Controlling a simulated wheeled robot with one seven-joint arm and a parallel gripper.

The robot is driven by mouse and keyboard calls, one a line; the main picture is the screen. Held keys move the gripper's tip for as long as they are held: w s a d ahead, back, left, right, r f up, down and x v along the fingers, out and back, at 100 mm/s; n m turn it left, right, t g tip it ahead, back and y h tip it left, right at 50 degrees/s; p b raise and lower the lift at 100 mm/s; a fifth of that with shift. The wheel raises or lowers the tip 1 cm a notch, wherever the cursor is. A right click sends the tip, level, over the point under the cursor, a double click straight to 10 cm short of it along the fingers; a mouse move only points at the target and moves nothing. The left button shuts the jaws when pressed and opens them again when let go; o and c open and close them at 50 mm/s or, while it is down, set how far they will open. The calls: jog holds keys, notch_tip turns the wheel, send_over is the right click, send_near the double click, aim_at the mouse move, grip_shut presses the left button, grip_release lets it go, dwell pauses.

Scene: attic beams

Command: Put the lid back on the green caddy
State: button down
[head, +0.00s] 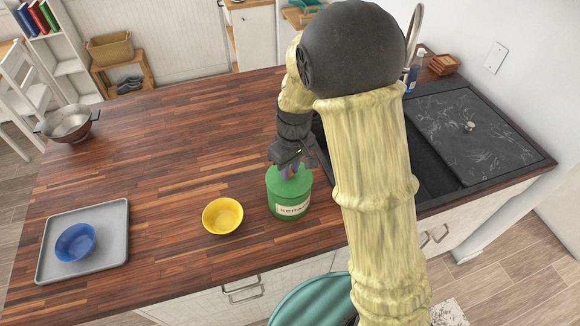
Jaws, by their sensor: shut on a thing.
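The green caddy (290,205) stands upright on the wooden counter near its front edge, with a pale label on its front. The green lid (288,182) is at the caddy's top, level as far as I can see. My gripper (290,171) points down from above and is shut on the lid at its top centre. The fingertips are small and partly dark here. I cannot tell whether the lid is fully seated on the rim or slightly above it.
A yellow bowl (222,216) stands just left of the caddy. A grey tray (112,222) with a blue bowl (75,243) lies at the left, and a metal colander (68,124) behind it. The dark sink (432,180) is at the right. The counter's middle is clear.

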dwell(0.8)
jog(key=c, duration=0.7)
grip_release()
jog(key=shift+r+p, duration=2.95)
jog(key=shift+r, duration=0.55)
jog(key=shift+c, duration=0.3)
grip_shut()
